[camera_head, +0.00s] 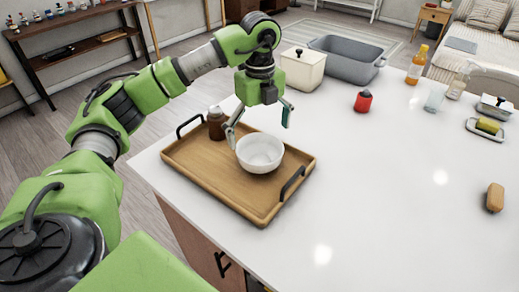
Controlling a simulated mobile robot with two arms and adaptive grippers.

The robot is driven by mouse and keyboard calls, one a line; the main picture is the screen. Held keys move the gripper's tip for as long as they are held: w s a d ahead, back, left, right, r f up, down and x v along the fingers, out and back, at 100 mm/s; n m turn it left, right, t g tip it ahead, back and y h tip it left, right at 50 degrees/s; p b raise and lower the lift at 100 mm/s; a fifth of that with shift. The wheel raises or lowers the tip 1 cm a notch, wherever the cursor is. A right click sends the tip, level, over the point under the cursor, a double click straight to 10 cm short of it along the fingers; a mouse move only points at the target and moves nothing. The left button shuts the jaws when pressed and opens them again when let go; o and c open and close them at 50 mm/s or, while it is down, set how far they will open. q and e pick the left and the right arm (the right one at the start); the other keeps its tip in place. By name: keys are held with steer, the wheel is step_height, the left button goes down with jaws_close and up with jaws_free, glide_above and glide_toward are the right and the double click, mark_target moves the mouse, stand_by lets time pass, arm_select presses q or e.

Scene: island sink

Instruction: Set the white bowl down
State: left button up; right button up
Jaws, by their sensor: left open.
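The white bowl (260,158) sits upright on the wooden tray (205,178), right of the tray's middle. My left gripper (258,122) is just above and behind the bowl with its fingers spread wide. One finger reaches down by the bowl's left rim, and the other is raised to the right of it. I cannot tell whether the left finger touches the rim. My right gripper is not in view.
A brown jar (216,124) stands at the tray's back left. A sponge (495,197) lies at the right. The counter's front middle is clear.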

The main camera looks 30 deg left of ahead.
arm_select(q)
step_height(320, 180, up, 6)
steer(key=shift+f, duration=0.25)
stand_by(0.4)
